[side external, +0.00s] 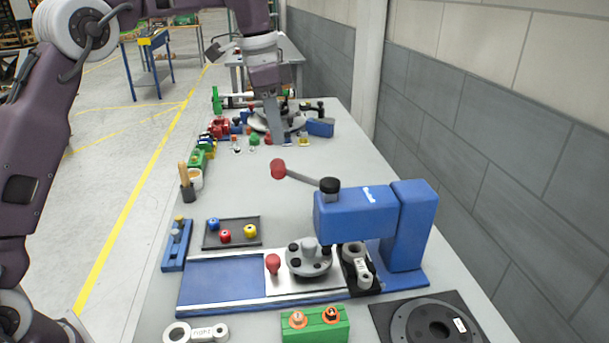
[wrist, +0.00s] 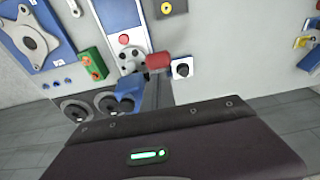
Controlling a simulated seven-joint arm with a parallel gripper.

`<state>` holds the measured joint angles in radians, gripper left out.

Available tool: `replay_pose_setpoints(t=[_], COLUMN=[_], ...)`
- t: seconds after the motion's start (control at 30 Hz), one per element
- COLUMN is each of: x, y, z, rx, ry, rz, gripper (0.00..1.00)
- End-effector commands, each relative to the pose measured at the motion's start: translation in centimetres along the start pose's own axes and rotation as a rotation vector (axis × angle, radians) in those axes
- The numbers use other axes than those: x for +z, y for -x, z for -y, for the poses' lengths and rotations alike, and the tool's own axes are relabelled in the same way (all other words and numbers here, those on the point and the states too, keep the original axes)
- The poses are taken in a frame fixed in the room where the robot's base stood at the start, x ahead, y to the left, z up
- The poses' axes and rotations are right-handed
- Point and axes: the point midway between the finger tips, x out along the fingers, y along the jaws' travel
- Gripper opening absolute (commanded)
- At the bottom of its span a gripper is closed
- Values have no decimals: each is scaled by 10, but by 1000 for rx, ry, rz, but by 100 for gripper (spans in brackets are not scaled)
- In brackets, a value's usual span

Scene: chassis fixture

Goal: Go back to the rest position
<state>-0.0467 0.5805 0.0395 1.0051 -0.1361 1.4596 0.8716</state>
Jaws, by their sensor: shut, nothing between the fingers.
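My gripper (side external: 278,140) hangs over the far part of the table, its grey fingers pointing down among the small parts there. It is shut and empty. Whether its tips touch anything below is unclear. In the wrist view, a dark purple body of mine with a small green light fills the lower part. A red knob and a small white block with a black knob (wrist: 182,68) show just beyond it.
A blue press (side external: 357,215) with a red-tipped lever (side external: 278,169) stands on the near table (side external: 300,200). A dark tray (side external: 232,232) holds coloured parts. A green block (side external: 315,325) and a black round fixture (side external: 430,322) are at the front. A wall runs along the right.

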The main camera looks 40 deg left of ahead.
Motion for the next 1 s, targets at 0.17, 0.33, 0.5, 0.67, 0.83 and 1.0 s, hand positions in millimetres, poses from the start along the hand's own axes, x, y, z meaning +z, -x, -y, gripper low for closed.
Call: replay_pose_setpoints(t=[0.17, 0.33, 0.5, 0.67, 0.83, 1.0], x=[23, 100, 182, 224, 233, 232], y=[36, 75, 54, 21, 12, 12], z=[-32, -119, -197, -232, -238, -238], rx=[-47, -149, -219, -246, -249, -249], ry=[107, 373, 602, 721, 751, 749], rz=[-34, -132, -245, -313, -327, -325], gripper=[0, 0, 0, 0, 0, 0])
